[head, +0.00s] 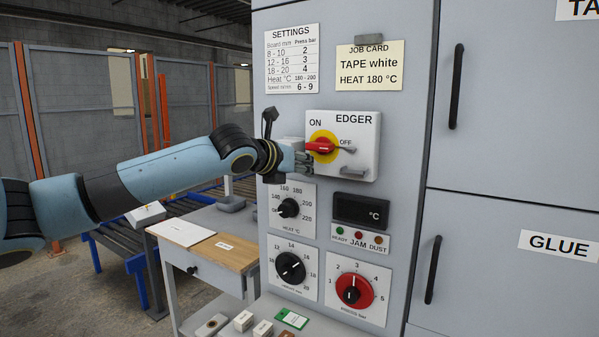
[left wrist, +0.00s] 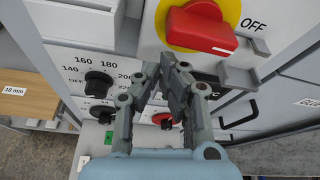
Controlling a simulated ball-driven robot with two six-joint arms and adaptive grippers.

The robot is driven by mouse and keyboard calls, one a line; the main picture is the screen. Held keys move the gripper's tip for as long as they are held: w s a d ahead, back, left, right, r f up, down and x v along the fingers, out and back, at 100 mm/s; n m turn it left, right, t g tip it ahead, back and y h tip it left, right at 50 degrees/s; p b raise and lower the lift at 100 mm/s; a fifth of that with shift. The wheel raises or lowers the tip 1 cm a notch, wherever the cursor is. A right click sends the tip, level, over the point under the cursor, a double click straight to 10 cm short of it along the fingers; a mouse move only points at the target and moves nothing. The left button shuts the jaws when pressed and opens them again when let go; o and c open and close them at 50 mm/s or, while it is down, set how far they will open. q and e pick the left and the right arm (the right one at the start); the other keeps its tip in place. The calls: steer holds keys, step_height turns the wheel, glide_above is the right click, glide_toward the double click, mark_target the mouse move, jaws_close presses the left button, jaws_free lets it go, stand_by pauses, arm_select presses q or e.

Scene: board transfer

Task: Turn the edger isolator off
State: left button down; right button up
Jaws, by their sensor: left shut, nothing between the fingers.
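The edger isolator is a white box (head: 364,126) marked EDGER, with a red handle (head: 320,147) on a yellow disc (head: 323,157). The handle lies roughly level, with ON at upper left and OFF at right. In the left wrist view the red handle (left wrist: 200,30) and the OFF mark are close above my fingers. My left gripper (head: 304,162) is shut and empty, just below and left of the handle; in the left wrist view its fingers (left wrist: 170,75) meet below the handle. Whether they touch it I cannot tell. My right gripper is not in view.
Below are the heat dial (head: 288,208), a black dial (head: 290,267), the red press dial (head: 352,290) and a dark display (head: 361,211). A small lug (head: 354,172) juts from the box's lower right. A side table with boards (head: 225,250) stands left.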

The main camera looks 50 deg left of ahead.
arm_select(q)
steer(key=s+d+p, duration=0.2)
steer(key=s+p, duration=0.4)
steer(key=s, duration=0.3)
steer(key=shift+d+r, duration=0.2)
steer(key=shift+r, duration=0.15)
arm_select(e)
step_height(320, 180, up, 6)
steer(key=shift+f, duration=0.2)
arm_select(q)
steer(key=shift+f, duration=0.1)
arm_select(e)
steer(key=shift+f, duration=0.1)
